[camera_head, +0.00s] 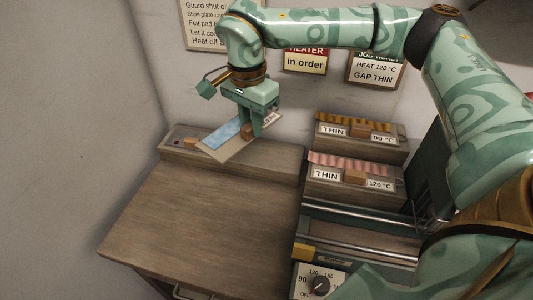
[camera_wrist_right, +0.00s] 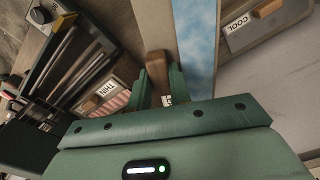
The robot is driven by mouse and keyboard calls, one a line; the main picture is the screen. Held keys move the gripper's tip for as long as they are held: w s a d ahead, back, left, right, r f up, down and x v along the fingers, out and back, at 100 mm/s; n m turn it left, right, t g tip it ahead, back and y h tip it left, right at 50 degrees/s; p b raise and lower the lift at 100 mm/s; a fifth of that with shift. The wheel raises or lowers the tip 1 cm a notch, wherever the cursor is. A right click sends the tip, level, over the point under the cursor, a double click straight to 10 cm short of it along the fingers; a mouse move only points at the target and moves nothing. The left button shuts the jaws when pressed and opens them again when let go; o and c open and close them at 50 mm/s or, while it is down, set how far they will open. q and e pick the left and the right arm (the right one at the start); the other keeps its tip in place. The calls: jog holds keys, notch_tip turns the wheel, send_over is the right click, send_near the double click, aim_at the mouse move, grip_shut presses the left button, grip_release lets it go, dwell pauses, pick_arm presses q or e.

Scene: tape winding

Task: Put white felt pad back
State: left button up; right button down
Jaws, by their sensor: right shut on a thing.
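My right gripper (camera_head: 251,128) is shut on the brown wooden knob (camera_wrist_right: 157,68) of a flat board (camera_head: 225,150). The board is beige-grey and carries a mottled light-blue and white strip (camera_head: 226,134); it also shows in the right wrist view (camera_wrist_right: 196,45). A small label sits at the board's right end, partly hidden by the fingers. The board is tilted over the low wooden ledge (camera_head: 284,163) at the back of the bench; I cannot tell whether it touches. No plain white felt pad can be told apart. My left gripper is out of view.
Two wooden holders marked THIN, 90 °C (camera_head: 389,145) and 120 °C (camera_head: 385,198), stand to the right with wavy yellow and pink pieces. A COOL label (camera_wrist_right: 237,22) shows on the ledge. Metal rails (camera_head: 360,222) and a dial (camera_head: 320,284) lie in front. The bench top (camera_head: 210,215) is clear.

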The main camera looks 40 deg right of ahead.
jog(key=w+d+m, duration=0.2)
jog(key=m, duration=0.2)
jog(key=w+d+m, duration=0.2)
jog(key=m, duration=0.2)
jog(key=w+d+m+b, duration=0.1)
jog(key=w+d+m, duration=0.1)
jog(key=d+m, duration=0.1)
jog(key=shift+w+r+m, duration=0.15)
jog(key=shift+w+m, duration=0.15)
jog(key=shift+m, duration=0.8)
notch_tip(320, 180, down, 17)
jog(key=b, duration=0.5)
jog(key=shift+d+b, duration=0.1)
jog(key=shift+b, duration=0.25)
jog(key=shift+w+f, duration=0.1)
jog(key=shift+f, duration=0.4)
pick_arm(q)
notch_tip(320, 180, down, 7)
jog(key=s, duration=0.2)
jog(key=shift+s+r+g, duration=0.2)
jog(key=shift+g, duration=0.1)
pick_arm(e)
jog(key=shift+r, duration=0.15)
jog(key=shift+f, duration=0.5)
jog(key=c, duration=1.3)
grip_release()
